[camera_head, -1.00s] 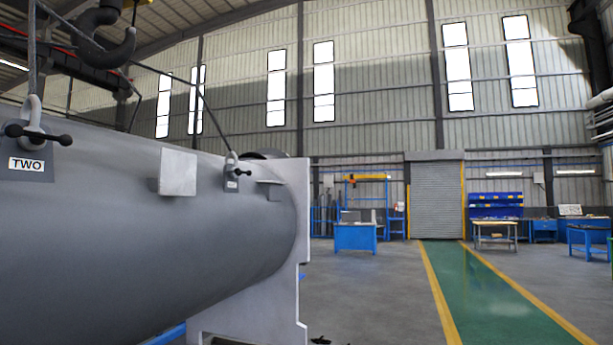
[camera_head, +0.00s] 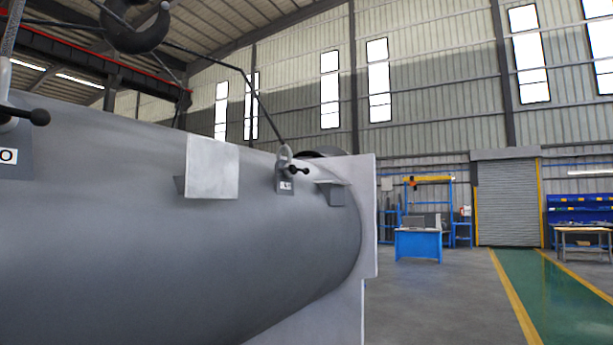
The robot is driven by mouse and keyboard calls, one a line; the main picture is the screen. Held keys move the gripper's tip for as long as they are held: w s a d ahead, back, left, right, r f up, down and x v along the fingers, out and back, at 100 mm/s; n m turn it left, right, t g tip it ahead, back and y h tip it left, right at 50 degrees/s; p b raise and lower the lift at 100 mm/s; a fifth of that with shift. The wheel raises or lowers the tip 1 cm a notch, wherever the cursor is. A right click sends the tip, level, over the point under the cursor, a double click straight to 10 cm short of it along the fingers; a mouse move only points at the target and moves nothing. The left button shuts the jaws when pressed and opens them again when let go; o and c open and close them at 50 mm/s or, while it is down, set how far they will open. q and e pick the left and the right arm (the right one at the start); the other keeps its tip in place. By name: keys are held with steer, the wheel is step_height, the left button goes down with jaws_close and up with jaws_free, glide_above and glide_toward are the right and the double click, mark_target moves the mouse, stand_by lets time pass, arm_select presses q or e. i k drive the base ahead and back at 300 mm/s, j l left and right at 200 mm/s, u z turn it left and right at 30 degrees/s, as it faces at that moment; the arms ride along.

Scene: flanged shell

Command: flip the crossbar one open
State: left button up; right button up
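A large grey cylindrical shell (camera_head: 150,255) fills the left half of the head view, with a pale flange plate (camera_head: 368,215) at its right end. A small lug with a shackle and a black crossbar (camera_head: 298,170) stands on top of the shell near that end. Its label (camera_head: 286,186) is too small to read surely. A second lug at the left edge carries a black-knobbed bar (camera_head: 38,117) and a label (camera_head: 7,156) cut off to its last letter, "O". Neither of my grippers is in view.
A crane hook (camera_head: 135,30) hangs at the top left, with sling lines running down to the lugs. A pale square plate (camera_head: 212,167) sticks up from the shell. Open floor (camera_head: 440,300) lies right of the flange, with a blue workbench (camera_head: 418,245) beyond.

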mark_target(301, 170)
steer(key=i+l+z, duration=0.15)
steer(key=i+l, duration=0.15)
steer(key=i, duration=0.45)
steer(key=i+l+z, duration=0.15)
steer(key=i, duration=0.55)
steer(key=i+l+z, duration=0.15)
steer(key=i, duration=0.6)
